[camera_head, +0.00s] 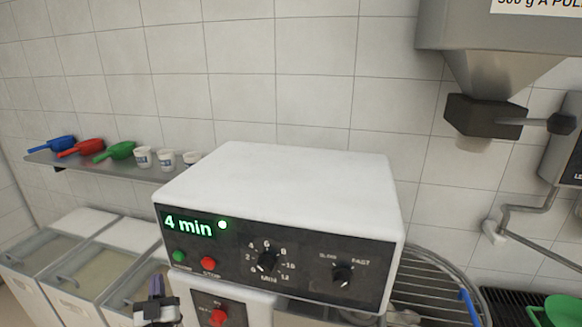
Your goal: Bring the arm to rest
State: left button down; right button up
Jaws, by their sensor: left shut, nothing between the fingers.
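My left gripper (156,288) shows at the bottom edge, left of centre, pointing up. It is shut and empty. It stands in front of the lower left part of a white machine (285,180), below the machine's black control panel. My right gripper is not in view.
The panel has a lit "4 min" display (188,224), green (178,255) and red buttons (208,264) and two knobs. A shelf (110,166) holds scoops and cups above lidded bins (30,252). A grey hopper (495,65) hangs at upper right, above a wire guard (430,280).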

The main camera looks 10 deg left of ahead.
pick_arm(q)
jog(key=w+d+f+m+g+h, duration=0.2)
jog(key=w+f+g+h, duration=0.15)
jog(key=f+h, duration=0.25)
jog(key=s+d+r+m+g+h, duration=0.2)
jog(key=s+d+g+h, duration=0.1)
jog(key=s+d+g, duration=0.4)
jog(key=s+d+f+m+g, duration=0.1)
jog(key=s+d+f+g, duration=0.35)
jog(key=s, duration=0.85)
jog(key=s+d+f+m+g+h, duration=0.1)
jog(key=s+d+f, duration=0.1)
jog(key=s+f, duration=0.75)
jog(key=s+d+f+m+g, duration=0.1)
jog(key=s+d+f+g, duration=0.25)
jog(key=s, duration=1.15)
notch_tip(320, 180, up, 34)
jog(key=p, duration=3.4)
jog(key=shift+a, duration=0.35)
jog(key=shift+s, duration=0.1)
